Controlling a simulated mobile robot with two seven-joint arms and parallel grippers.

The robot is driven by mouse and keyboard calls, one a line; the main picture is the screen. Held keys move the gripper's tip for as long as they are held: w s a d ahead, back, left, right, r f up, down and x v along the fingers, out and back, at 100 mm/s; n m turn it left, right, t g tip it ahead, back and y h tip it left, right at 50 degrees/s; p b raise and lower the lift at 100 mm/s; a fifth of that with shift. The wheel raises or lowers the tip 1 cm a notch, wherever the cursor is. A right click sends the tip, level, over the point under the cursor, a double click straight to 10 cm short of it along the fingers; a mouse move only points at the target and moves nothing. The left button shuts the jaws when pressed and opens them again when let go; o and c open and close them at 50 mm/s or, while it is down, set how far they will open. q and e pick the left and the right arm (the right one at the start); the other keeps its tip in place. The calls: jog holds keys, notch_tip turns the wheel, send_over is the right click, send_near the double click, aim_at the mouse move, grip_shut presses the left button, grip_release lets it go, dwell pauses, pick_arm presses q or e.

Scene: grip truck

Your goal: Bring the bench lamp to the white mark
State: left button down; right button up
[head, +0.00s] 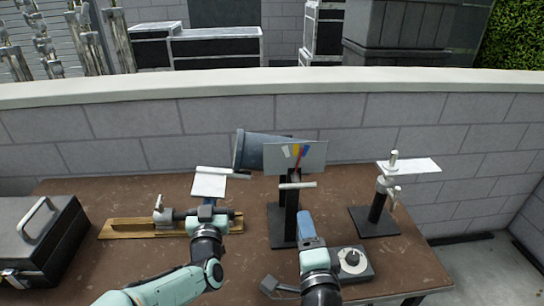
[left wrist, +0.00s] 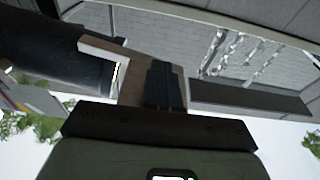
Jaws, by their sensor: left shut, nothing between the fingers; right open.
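What looks like the bench lamp, a dark blue-grey cylindrical head (head: 254,150), is at the back middle of the brown table, partly behind a card with coloured stripes. It seems to be the dark cylinder at the left of the left wrist view (left wrist: 40,45). A white square (head: 209,186), likely the white mark, shows left of it, with a pale bar across its top. My left gripper (head: 207,203) is shut and empty just in front of the white square; its dark fingers show in the left wrist view (left wrist: 165,85). My right gripper (head: 306,222) is open and empty, beside the black post.
The striped card (head: 296,157) is above a black post and base (head: 281,228). A clamp stand (head: 377,213) with a white sheet is at right. A control box with knob (head: 352,263) is at front right, a wooden board (head: 130,229) at left, a black case (head: 38,240) far left.

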pick_arm(q)
jog(key=shift+d+f+b, duration=0.2)
jog(key=shift+f+b, duration=0.95)
jog(key=shift+f, duration=0.05)
jog(key=shift+f, duration=0.2)
jog(key=shift+d+f+b, duration=0.3)
jog(key=shift+f+b, duration=0.35)
jog(key=shift+f, duration=0.05)
jog(key=shift+d+f+b, duration=0.25)
jog(key=shift+f+b, duration=0.35)
jog(key=shift+f, duration=0.15)
jog(key=shift+d+f+b, duration=0.3)
jog(key=shift+f+b, duration=0.35)
jog(key=shift+f, duration=0.05)
jog(key=shift+f, duration=0.15)
